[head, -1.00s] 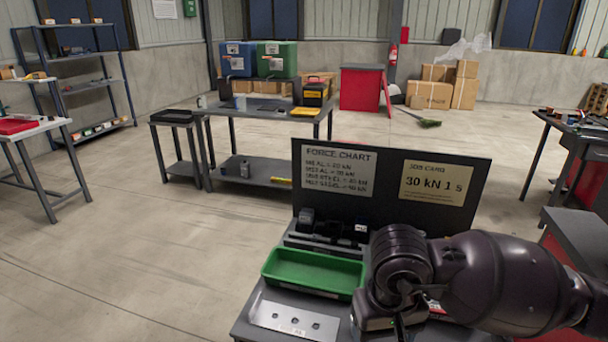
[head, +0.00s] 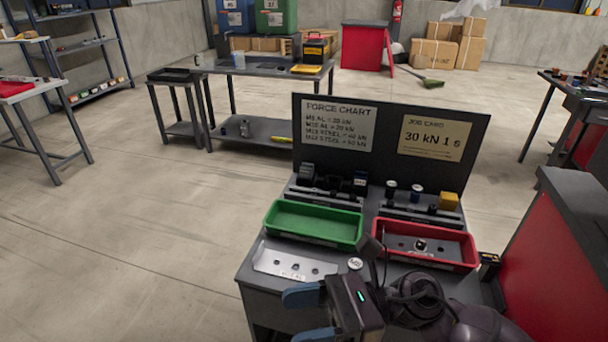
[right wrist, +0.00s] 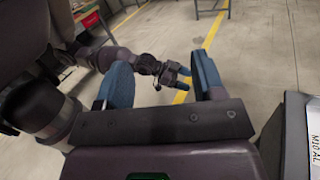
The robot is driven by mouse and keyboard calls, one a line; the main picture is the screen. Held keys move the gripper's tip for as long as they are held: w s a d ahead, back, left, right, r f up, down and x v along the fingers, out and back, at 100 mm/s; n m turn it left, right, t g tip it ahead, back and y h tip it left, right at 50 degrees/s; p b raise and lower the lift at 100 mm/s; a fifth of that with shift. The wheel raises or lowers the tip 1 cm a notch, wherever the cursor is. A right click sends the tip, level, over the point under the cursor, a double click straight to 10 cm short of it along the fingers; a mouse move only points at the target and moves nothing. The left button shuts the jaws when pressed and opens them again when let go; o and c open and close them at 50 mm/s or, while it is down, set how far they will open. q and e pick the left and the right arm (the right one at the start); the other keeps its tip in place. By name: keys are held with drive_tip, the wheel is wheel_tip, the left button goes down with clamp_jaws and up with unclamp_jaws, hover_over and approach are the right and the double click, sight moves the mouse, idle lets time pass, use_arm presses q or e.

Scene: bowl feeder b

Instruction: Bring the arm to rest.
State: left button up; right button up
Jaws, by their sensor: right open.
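My right gripper (head: 298,316) is at the bottom of the head view, by the front edge of the grey bench, its blue fingers pointing left. In the right wrist view its two blue fingers (right wrist: 160,80) stand wide apart with nothing between them. My left gripper (right wrist: 178,77) shows small beyond them in that view, over the floor, its fingers apart and empty. The left arm is out of the head view.
The bench holds a green tray (head: 316,240), a red tray (head: 464,250) with small parts, a light plate (head: 270,258) and a dark board (head: 392,112) with signs. A red cabinet (head: 553,250) stands at right. Open floor lies left.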

drive_tip(key=w+d+f+m+t+h, duration=0.6)
drive_tip(key=m+t, duration=0.5)
drive_tip(key=m, duration=0.7)
drive_tip(key=w+d+f+m+t+h, duration=0.25)
drive_tip(key=d+m+t, duration=0.7)
drive_tip(key=m, duration=0.75)
drive_tip(key=s+d+f+m+g+h, duration=0.2)
drive_tip(key=s+d+f+m+h, duration=0.3)
drive_tip(key=f+m, duration=0.4)
drive_tip(key=s+d+f+m+g+h, duration=0.3)
drive_tip(key=s+d+f+m+h, duration=0.2)
drive_tip(key=f+m, duration=0.5)
drive_tip(key=s+d+f, duration=0.1)
drive_tip(key=s+d, duration=0.1)
drive_tip(key=s, duration=0.1)
drive_tip(key=shift+s, duration=0.3)
drive_tip(key=shift+f, duration=0.1)
